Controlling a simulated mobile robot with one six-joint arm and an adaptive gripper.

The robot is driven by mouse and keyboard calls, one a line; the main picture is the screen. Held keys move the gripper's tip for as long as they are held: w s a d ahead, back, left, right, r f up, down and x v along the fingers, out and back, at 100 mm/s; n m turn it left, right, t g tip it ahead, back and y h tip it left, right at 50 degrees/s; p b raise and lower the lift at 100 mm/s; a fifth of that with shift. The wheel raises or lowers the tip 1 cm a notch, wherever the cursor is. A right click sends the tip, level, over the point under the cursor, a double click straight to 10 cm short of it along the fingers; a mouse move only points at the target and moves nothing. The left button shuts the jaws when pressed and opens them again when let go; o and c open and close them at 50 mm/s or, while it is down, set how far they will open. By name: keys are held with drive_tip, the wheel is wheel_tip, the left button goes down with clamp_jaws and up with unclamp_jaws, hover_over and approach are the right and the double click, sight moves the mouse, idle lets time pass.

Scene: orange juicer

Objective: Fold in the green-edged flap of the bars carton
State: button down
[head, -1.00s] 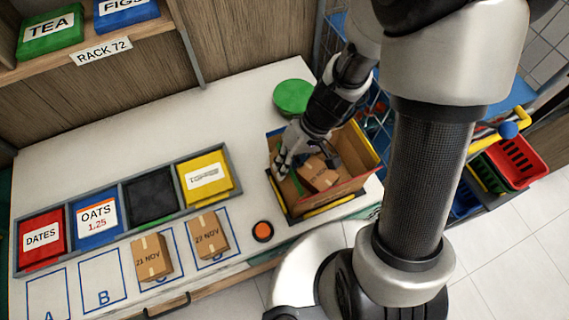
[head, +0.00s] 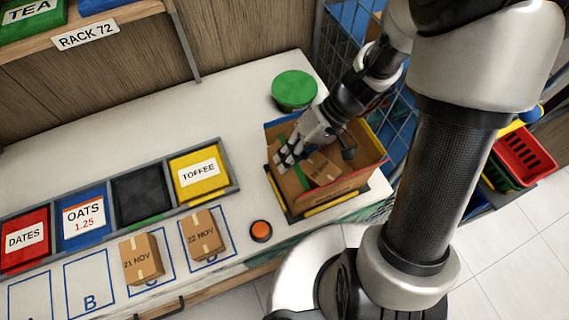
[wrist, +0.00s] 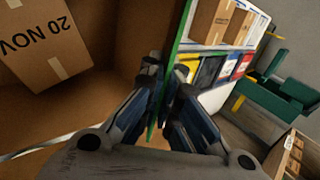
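The bars carton (head: 340,190) is an open cardboard box on the worktop, with my gripper (head: 290,155) at its left side. Its green-edged flap (head: 283,178) leans inward over the left part of the opening. In the wrist view the green edge (wrist: 176,50) runs between the fingers of my gripper (wrist: 165,92), one finger on each side. The fingers are close together and look shut on the flap. Inside the carton lies a small brown box (head: 320,170). Its label reads 20 NOV in the wrist view (wrist: 45,40). My arm hides part of the carton's back.
A divided tray (head: 235,183) with dates, oats, an empty-looking black bin and toffee stands left of the carton. Two dated boxes (head: 142,257) (head: 203,235) and an orange button (head: 260,231) are at the front.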

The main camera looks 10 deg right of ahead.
drive_tip(key=shift+w+d+f+g+y+b, duration=0.1)
drive_tip(key=shift+d+f+g+y+b, duration=0.1)
drive_tip(key=shift+y+b, duration=0.55)
drive_tip(key=shift+d+f+g+y+b, duration=0.1)
drive_tip(key=shift+f+g+y+b, duration=0.1)
drive_tip(key=shift+y+b, duration=0.55)
drive_tip(key=shift+w+d+f+g+y+b, duration=0.1)
drive_tip(key=shift+d+f+g+y+b, duration=0.1)
drive_tip(key=shift+y+b, duration=0.55)
drive_tip(key=c, duration=1.9)
unclamp_jaws()
wheel_tip(320, 180, up, 10)
drive_tip(key=shift+r, duration=0.1)
